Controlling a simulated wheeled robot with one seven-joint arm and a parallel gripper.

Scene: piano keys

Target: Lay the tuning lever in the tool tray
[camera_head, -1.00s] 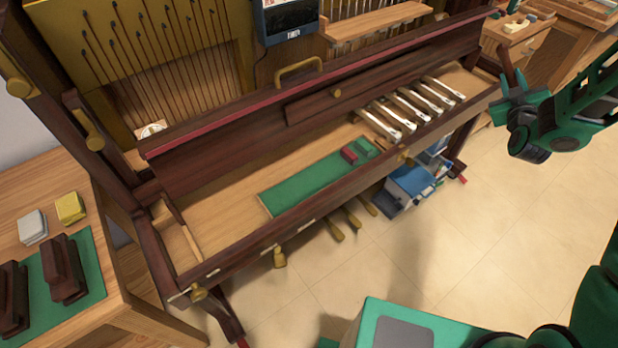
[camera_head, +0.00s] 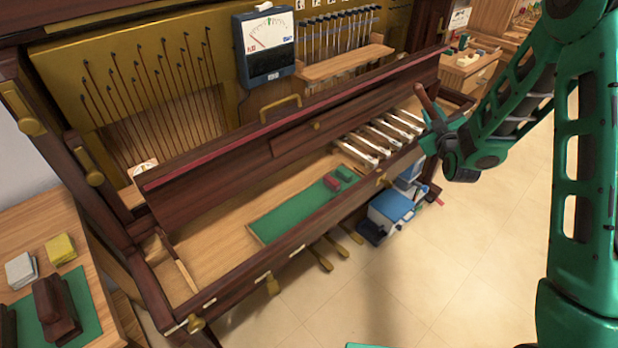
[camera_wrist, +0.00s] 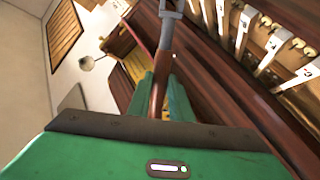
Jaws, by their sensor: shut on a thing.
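The tuning lever (camera_head: 427,101) has a reddish-brown handle and sticks up from my gripper (camera_head: 440,132) in the head view. In the wrist view the lever (camera_wrist: 163,62) runs between the two green fingers of my gripper (camera_wrist: 160,98), with a grey metal head at its far end. My gripper is shut on it, held up near the right end of the piano, by the white keys. I cannot tell for sure which thing is the tool tray. A wooden cabinet top with small items (camera_head: 470,62) stands at the back right.
The open piano has a bare key bed with a green felt strip (camera_head: 290,218) and several white keys (camera_head: 375,145) at its right. A dial meter (camera_head: 268,45) and a tool rack shelf (camera_head: 345,64) are above. A blue-lidded box (camera_head: 392,208) is on the floor.

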